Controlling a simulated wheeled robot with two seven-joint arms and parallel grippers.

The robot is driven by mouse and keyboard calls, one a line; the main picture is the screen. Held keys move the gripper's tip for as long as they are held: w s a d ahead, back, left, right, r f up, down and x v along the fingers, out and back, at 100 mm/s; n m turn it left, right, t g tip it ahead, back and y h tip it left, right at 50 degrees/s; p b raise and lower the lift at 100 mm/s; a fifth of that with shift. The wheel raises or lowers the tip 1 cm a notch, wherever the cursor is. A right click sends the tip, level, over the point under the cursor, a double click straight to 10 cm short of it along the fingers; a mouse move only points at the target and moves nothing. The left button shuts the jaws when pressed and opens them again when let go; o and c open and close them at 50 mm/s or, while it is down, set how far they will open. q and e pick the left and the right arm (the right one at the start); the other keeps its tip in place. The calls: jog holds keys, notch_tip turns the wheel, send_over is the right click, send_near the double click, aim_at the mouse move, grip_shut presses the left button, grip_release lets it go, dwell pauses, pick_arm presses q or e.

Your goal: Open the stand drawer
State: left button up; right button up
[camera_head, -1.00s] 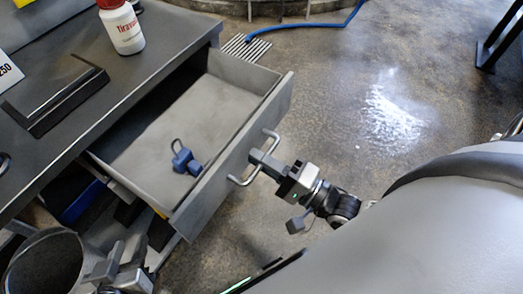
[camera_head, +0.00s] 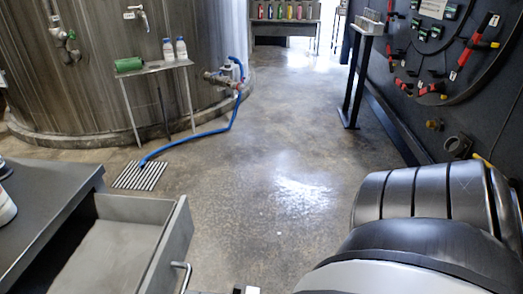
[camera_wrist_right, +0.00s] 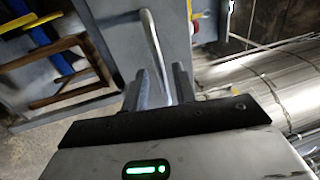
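The stand drawer (camera_head: 150,235) is pulled out from the stand at the lower left of the head view. Its metal handle (camera_head: 181,274) is on the front panel. In the right wrist view the handle (camera_wrist_right: 152,38) is a pale bar running down between the fingers of my right gripper (camera_wrist_right: 162,84). The fingers stand apart, with a visible gap beside the bar; I cannot tell whether one finger touches it. Only a small piece of the right gripper shows at the bottom edge of the head view. My left gripper is not in view.
The stand top (camera_head: 40,205) is at the left, with a white bottle (camera_head: 5,207) cut off by the frame. A floor grate (camera_head: 140,175) and blue hose (camera_head: 205,132) lie beyond the drawer. A big tank (camera_head: 100,70) stands behind. The middle floor is clear.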

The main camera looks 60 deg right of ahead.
jog(key=v, duration=1.2)
jog(key=shift+b, duration=0.3)
jog(key=shift+s+d, duration=0.15)
